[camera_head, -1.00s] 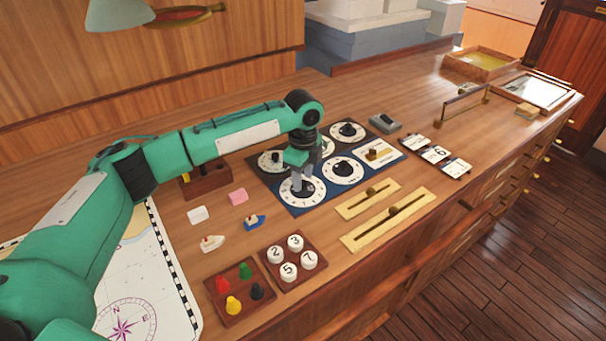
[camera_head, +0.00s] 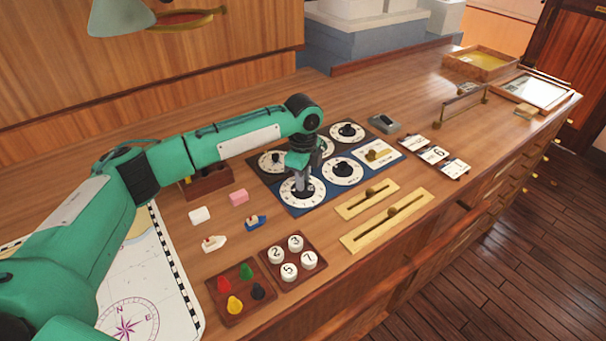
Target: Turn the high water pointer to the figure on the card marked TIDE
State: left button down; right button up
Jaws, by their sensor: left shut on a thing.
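A dark panel holds several white dials with black knobs. My left gripper (camera_head: 303,187) points down at the front-left dial (camera_head: 290,199) and is shut on its black pointer knob. The gripper hides most of the knob, so its setting cannot be read. I cannot read which dial is labelled high water. Three white cards (camera_head: 434,155) stand in a row to the right of the panel. The middle one shows what looks like a 6; their headings are too small to read. My right gripper is not in view.
Two brass slider plates (camera_head: 393,212) lie in front of the panel. A chart (camera_head: 140,290) lies under my left arm. The counter's far right has free wood.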

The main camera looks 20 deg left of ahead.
pick_arm(q)
jog(key=n+p, duration=0.2)
jog(key=p, duration=0.1)
jog(key=n+p, duration=0.3)
jog(key=p, duration=0.1)
jog(key=n+p, duration=0.2)
jog(key=p, duration=0.1)
jog(key=shift+r+n, duration=0.25)
jog(key=shift+n, duration=0.05)
jog(key=n+p, duration=0.3)
jog(key=shift+f, duration=0.1)
jog(key=shift+f+n+p, duration=0.1)
jog(key=shift+n+p, duration=0.2)
jog(key=shift+p, duration=0.2)
jog(key=c, duration=1.3)
grip_release()
jog(key=shift+o, duration=0.2)
